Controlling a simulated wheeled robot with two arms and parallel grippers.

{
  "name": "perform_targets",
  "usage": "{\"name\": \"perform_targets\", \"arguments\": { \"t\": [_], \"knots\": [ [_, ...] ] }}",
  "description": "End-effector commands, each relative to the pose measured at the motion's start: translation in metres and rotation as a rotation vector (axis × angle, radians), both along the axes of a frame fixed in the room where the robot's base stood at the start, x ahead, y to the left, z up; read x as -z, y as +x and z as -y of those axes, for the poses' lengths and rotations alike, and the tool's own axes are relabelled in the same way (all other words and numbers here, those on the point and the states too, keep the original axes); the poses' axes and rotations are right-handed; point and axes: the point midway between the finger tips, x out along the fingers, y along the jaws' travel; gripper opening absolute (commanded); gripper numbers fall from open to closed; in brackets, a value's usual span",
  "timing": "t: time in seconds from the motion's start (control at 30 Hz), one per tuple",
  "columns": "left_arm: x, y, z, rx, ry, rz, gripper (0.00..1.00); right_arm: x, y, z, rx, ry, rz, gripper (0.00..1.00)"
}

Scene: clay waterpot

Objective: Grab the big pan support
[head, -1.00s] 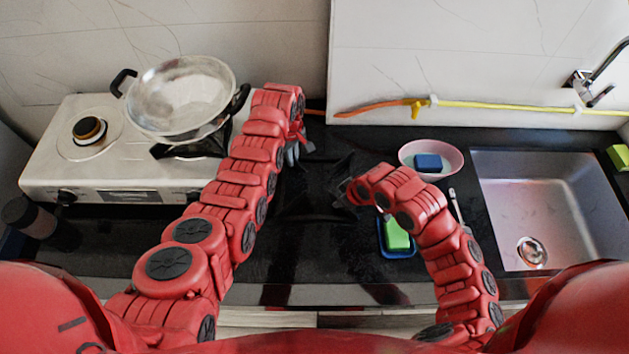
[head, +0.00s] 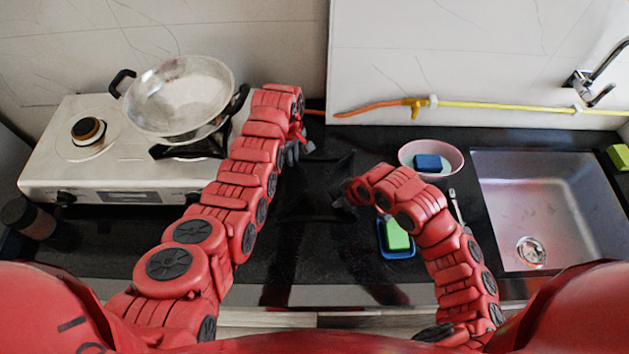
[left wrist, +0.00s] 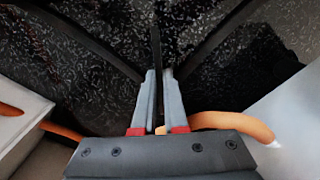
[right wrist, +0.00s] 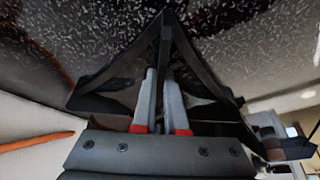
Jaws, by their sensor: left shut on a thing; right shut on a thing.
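The big pan support is a black frame on the dark counter, hard to make out in the head view (head: 318,188) between my two grippers. My left gripper (head: 302,150) is at its back left side. In the left wrist view its fingers (left wrist: 160,78) are shut on a thin black bar of the support (left wrist: 156,48). My right gripper (head: 342,200) is at its front right side. In the right wrist view its fingers (right wrist: 162,78) are shut on an upright part of the support (right wrist: 166,35). I cannot tell whether it is lifted.
A stove (head: 110,180) with a steel pan (head: 180,95) stands at left. A pink bowl (head: 447,157) holding a blue sponge, a blue tray (head: 398,253) with a green sponge, and a sink (head: 545,200) are at right. An orange-yellow hose (head: 480,104) runs along the wall.

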Motion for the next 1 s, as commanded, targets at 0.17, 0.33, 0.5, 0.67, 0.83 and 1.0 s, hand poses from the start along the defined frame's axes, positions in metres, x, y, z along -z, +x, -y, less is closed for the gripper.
{"name": "perform_targets", "arguments": {
  "t": [0.17, 0.33, 0.5, 0.67, 0.83, 1.0],
  "knots": [
    [-0.001, 0.0, 0.0, 0.0, 0.0, 0.001, 0.0, -0.001, 0.0, 0.0, 0.0, 0.0, 0.001, 0.0],
    [-0.006, 0.001, 0.0, 0.0, 0.0, 0.0, 0.0, -0.006, 0.001, 0.0, 0.0, 0.0, 0.0, 0.0],
    [-0.021, 0.001, 0.0, 0.001, 0.0, -0.001, 0.0, -0.022, 0.001, 0.0, 0.0, 0.001, 0.001, 0.0],
    [-0.041, 0.0, 0.0, 0.0, -0.001, 0.001, 0.0, -0.041, 0.001, 0.0, 0.0, 0.0, 0.001, 0.0],
    [-0.052, 0.0, 0.0, -0.001, -0.001, 0.001, 0.0, -0.052, 0.0, 0.0, 0.0, 0.0, 0.001, 0.0],
    [-0.05, 0.001, 0.0, 0.0, 0.0, 0.0, 0.0, -0.05, 0.001, 0.0, 0.001, 0.0, 0.0, 0.0]
  ]
}}
